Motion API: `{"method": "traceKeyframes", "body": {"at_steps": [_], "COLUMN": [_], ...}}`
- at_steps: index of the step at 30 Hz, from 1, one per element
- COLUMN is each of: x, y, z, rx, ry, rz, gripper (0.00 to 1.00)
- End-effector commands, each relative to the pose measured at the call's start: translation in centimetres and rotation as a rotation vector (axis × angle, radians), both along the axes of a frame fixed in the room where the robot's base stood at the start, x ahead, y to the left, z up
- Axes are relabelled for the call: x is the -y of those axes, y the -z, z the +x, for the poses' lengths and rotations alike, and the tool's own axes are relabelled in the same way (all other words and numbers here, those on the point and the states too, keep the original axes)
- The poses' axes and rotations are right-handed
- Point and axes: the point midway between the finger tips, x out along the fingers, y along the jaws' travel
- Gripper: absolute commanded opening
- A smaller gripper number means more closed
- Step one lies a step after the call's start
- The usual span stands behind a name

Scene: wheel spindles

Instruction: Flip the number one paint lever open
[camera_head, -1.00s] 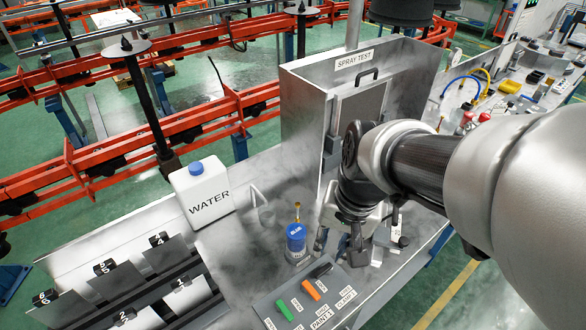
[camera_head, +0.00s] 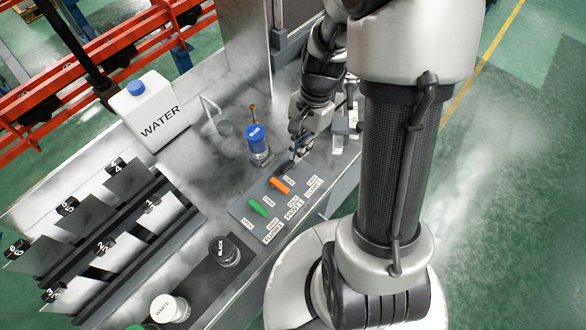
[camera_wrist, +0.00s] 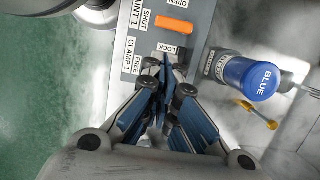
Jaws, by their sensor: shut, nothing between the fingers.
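The orange lever (camera_head: 280,185) lies on a grey panel (camera_head: 240,209), in the row labelled PAINT 1 (camera_head: 294,215). In the wrist view the orange lever (camera_wrist: 174,25) lies near the OPEN and SHUT labels; I cannot tell which one it points to. My gripper (camera_head: 297,152) is shut and empty at the panel's far end, beside the orange lever and apart from it. In the wrist view its fingertips (camera_wrist: 163,68) are by the LOCK label (camera_wrist: 165,48) of CLAMP 1. The black clamp lever is mostly hidden by the fingers.
A green lever (camera_head: 258,207) is on the other side of the orange one. A blue paint cup (camera_head: 256,140) stands close behind the panel. A black cup (camera_head: 224,251), a white cup (camera_head: 170,308) and a water jug (camera_head: 150,112) stand farther left.

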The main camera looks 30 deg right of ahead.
Motion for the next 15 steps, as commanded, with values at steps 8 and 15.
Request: {"method": "traceKeyframes", "body": {"at_steps": [8,15], "x": [-0.4,-1.4], "y": [1.6,6.0], "z": [-0.2,-0.7], "rx": [-0.003,-0.004], "ry": [-0.003,-0.004], "rz": [0.0,0.002], "gripper": [0.0,0.0]}}
